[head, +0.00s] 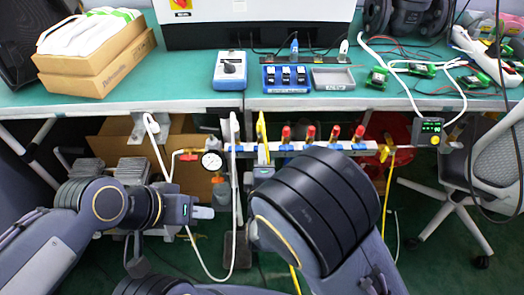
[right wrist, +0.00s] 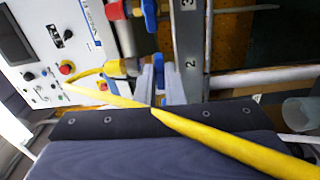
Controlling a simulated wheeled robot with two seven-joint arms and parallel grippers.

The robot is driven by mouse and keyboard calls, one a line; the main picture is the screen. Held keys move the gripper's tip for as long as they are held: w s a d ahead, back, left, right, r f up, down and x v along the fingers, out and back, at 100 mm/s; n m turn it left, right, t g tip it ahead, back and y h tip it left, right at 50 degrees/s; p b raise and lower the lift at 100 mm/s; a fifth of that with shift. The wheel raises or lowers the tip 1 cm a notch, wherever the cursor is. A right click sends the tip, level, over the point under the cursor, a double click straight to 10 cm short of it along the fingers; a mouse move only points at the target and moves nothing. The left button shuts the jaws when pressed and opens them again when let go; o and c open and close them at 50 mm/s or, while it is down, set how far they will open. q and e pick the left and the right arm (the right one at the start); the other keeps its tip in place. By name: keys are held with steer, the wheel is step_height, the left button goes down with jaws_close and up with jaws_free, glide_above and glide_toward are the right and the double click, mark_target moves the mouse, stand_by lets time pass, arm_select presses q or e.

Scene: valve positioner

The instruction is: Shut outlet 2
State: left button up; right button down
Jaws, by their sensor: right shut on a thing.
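The outlet manifold is a pale rail (head: 345,146) under the front edge of the bench. In the right wrist view the rail (right wrist: 188,45) carries the labels 3 and 2. Outlet 2 has a yellow hose fitting (right wrist: 117,67) and a blue handle (right wrist: 159,72). My right gripper (right wrist: 159,88) is shut on that handle, a finger on each side. In the head view my right gripper (head: 263,172) is at the rail's left part, partly hidden by my arm. The handle's exact angle is hard to judge. My left gripper (head: 203,212) is left of and below the rail, touching nothing visible.
Several red-topped outlets (head: 311,133) stand along the rail. A pressure gauge (head: 212,161) is at its left and a small display box (head: 428,132) at its right. The yellow hose (right wrist: 215,138) crosses close in front of the right wrist camera. A chair (head: 470,190) stands at right.

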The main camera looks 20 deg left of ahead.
steer(key=shift+n, duration=0.4)
steer(key=c, duration=1.5)
jaws_free()
steer(key=p+v, duration=0.1)
steer(key=v, duration=0.6)
steer(key=shift+s+d, duration=0.15)
steer(key=shift+s, duration=0.25)
